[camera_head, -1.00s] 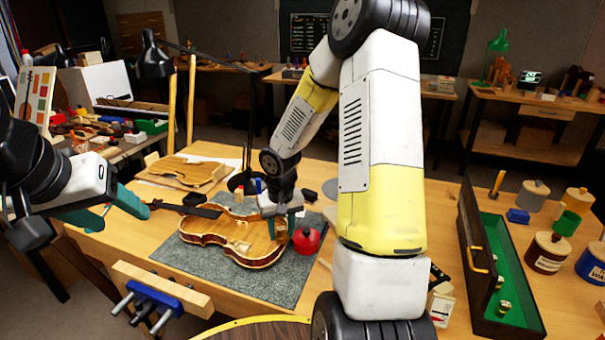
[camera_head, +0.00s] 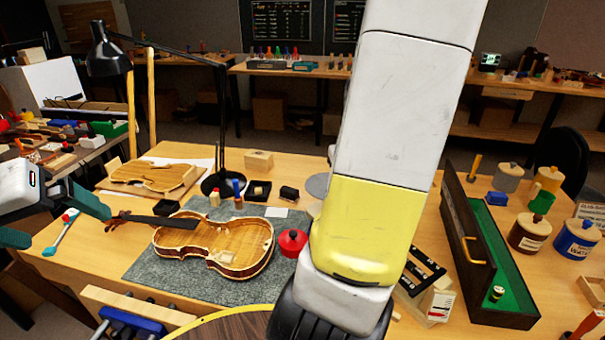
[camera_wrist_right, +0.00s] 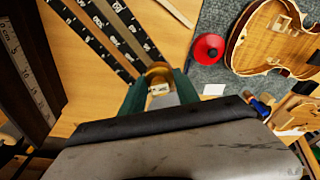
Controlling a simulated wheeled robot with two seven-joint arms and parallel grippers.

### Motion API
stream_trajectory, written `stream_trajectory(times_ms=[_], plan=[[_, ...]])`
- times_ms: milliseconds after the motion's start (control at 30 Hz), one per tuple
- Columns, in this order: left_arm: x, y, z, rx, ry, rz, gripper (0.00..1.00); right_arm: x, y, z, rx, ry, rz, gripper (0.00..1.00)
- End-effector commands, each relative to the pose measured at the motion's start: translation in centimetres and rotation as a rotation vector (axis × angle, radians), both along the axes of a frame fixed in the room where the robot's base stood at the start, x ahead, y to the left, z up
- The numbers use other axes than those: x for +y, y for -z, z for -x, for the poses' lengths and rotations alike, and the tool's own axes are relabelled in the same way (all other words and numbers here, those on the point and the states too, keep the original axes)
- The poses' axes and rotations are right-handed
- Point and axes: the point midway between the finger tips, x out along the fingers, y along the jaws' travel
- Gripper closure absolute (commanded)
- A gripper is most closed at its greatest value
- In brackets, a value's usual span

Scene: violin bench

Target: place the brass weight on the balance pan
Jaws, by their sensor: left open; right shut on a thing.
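My right gripper (camera_wrist_right: 160,74) is shut on a small brass-coloured piece (camera_wrist_right: 158,87) with a pale marked face, which looks like the brass weight. It is held between the teal fingers in the right wrist view; in the head view my own right arm hides this gripper. A grey round disc (camera_head: 317,185), possibly the balance pan, lies partly hidden behind that arm. My left gripper (camera_head: 65,226) is open and empty at the left edge, partly cut off.
An open violin body (camera_head: 215,245) lies on a grey mat (camera_head: 150,270), beside a red lidded pot (camera_head: 292,242). A black lamp (camera_head: 222,130) stands behind. Several jars, including a blue one (camera_head: 577,238), stand right of the case. Dark marked strips (camera_wrist_right: 105,30) lie near the right gripper.

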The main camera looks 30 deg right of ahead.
Motion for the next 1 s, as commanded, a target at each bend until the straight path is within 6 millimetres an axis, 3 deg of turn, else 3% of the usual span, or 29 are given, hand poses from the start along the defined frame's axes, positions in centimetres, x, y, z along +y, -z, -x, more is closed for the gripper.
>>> stream_trajectory(times_ms=[500,833,1000], plan=[[0.0,0.0,0.0,0.0,0.0,0.0,0.0,-3.2,1.2,-12.3,-0.003,-0.003,-0.001,1.0],[0.0,0.0,0.0,0.0,0.0,0.0,0.0,-4.0,1.5,-15.1,-0.001,-0.002,-0.001,1.0],[0.0,0.0,0.0,0.0,0.0,0.0,0.0,-4.0,4.3,-14.8,0.0,0.0,-0.002,1.0]])
